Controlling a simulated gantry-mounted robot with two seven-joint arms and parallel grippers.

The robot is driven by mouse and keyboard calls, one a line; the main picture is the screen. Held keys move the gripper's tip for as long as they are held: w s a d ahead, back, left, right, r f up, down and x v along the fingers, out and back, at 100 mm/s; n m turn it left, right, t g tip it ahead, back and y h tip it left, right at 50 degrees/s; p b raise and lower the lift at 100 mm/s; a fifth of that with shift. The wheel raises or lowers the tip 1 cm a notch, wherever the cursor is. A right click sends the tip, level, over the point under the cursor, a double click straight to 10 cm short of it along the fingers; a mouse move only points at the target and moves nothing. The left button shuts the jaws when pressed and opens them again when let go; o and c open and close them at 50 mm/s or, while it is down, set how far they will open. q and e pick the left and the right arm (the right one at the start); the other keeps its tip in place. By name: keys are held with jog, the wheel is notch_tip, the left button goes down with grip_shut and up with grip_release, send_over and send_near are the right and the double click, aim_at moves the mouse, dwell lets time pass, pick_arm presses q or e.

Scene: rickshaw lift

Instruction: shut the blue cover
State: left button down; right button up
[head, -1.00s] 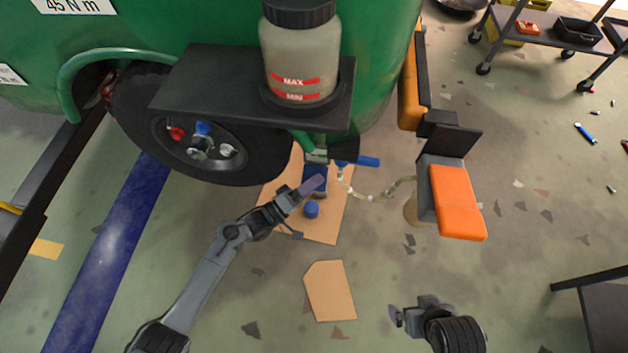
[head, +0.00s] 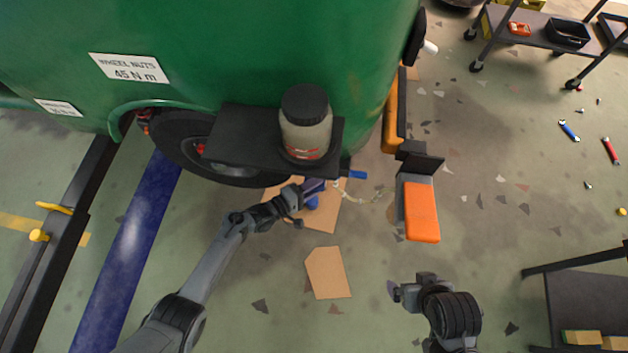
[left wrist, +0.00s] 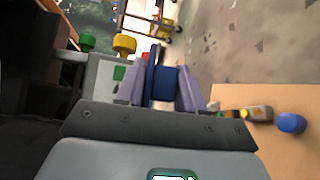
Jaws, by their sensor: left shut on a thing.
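The blue cover (left wrist: 162,86) shows between the lavender fingers of my left gripper (left wrist: 160,92) in the left wrist view. The fingers are shut on it. In the head view, my left gripper (head: 314,186) is just below the front edge of the black shelf, at the lower right of the wheel, and the cover is mostly hidden there. My right gripper (head: 393,291) hangs over the floor at the lower right, away from the cover. Its jaw opening cannot be made out.
A bottle (head: 305,125) stands on the black shelf (head: 240,150) close above my left gripper. A loose blue cap (left wrist: 291,123) lies on the cardboard (head: 328,212). A blue lever (head: 357,174) and an orange padded part (head: 422,212) are to the right.

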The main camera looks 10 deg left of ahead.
pick_arm(q)
jog(key=shift+s, duration=0.1)
dwell(0.4)
jog(key=c, duration=0.9)
grip_release()
jog(key=shift+a+r+p, duration=0.1)
jog(key=shift+p, duration=0.2)
jog(key=shift+s+a, duration=0.15)
jog(key=p+v, duration=0.4)
jog(key=v, duration=0.6)
